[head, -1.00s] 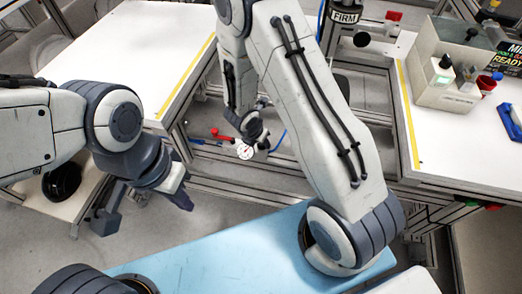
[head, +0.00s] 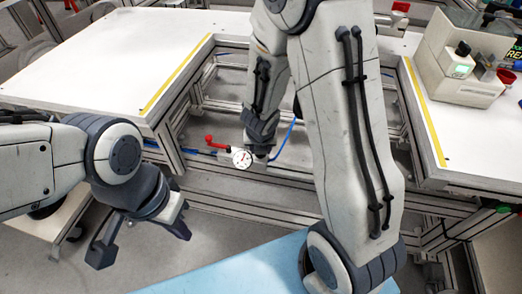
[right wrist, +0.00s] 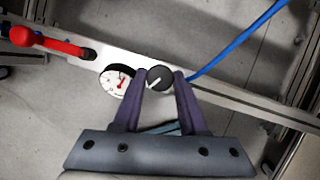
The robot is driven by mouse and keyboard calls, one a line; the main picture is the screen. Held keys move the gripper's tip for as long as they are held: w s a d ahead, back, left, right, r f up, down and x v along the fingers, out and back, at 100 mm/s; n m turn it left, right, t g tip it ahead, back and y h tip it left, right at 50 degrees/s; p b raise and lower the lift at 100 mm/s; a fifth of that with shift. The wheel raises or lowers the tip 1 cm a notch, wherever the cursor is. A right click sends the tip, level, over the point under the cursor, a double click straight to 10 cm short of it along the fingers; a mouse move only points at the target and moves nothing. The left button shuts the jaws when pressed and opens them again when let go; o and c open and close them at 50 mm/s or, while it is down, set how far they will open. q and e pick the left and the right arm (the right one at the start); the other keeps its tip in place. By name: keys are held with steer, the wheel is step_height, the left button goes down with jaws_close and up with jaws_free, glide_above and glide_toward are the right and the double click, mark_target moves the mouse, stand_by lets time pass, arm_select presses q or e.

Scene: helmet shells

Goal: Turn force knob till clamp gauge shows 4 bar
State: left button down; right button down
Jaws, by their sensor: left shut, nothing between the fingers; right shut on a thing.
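The force knob (right wrist: 159,79) is a dark round knob with a white pointer line, in the right wrist view. My right gripper (right wrist: 162,75) is shut on it, with a finger on each side. The clamp gauge (right wrist: 117,80) is a white dial with a red needle just left of the knob; its numbers are too small to read. In the head view the gauge (head: 242,159) sits beside my right gripper (head: 260,153), which hides the knob. My left gripper (head: 142,240) is shut and empty, low at the left, well away from the gauge.
A red lever (right wrist: 48,42) stands left of the gauge on the metal rail (right wrist: 250,108). A blue hose (right wrist: 237,45) runs up right of the knob. White tables (head: 110,65) with yellow edge strips flank the rail. A grey box (head: 455,75) stands on the right table.

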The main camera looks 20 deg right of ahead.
stand_by(0.3)
steer(key=shift+c, duration=2.2)
jaws_free()
steer(key=shift+a, duration=0.1)
